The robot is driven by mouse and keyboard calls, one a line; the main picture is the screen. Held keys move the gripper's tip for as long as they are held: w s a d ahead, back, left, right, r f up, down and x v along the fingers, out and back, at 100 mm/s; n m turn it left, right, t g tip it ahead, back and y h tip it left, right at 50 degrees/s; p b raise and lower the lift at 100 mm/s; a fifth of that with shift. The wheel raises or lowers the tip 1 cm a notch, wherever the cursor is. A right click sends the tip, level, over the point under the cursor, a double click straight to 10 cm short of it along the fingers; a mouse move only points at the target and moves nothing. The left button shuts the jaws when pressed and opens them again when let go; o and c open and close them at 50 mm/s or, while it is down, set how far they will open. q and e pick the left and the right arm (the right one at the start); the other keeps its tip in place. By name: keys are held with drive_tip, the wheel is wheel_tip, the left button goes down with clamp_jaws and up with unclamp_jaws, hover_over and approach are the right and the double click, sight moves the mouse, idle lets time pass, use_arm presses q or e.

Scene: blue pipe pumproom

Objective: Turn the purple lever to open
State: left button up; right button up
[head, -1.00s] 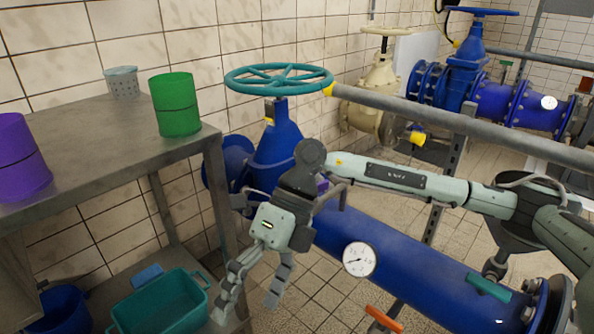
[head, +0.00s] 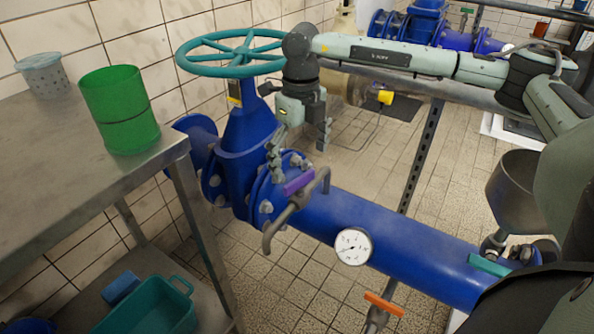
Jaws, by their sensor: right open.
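The purple lever (head: 298,183) sits on a small grey tap at the side of the blue pipe (head: 400,240), just right of a bolted flange. My right gripper (head: 299,158) comes in from the right and points down, just above and behind the lever in the picture. Its fingers are spread, one on each side of the lever's line of sight, and hold nothing. I cannot tell whether a finger touches the lever. My left gripper is out of view.
A teal handwheel (head: 232,53) tops the blue valve. A gauge (head: 353,246), an orange lever (head: 384,304) and a teal lever (head: 490,265) are along the pipe. A metal table (head: 60,180) with a green container (head: 120,110) stands at left.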

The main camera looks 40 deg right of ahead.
sight(300, 178)
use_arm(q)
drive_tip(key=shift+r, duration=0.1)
use_arm(e)
drive_tip(key=shift+f, duration=2.2)
drive_tip(key=shift+c, duration=0.6)
drive_tip(key=c, duration=1)
drive_tip(key=shift+f, duration=0.1)
drive_tip(key=shift+c, duration=0.2)
drive_tip(key=shift+n+b, duration=0.3)
drive_tip(key=shift+n, duration=1.3)
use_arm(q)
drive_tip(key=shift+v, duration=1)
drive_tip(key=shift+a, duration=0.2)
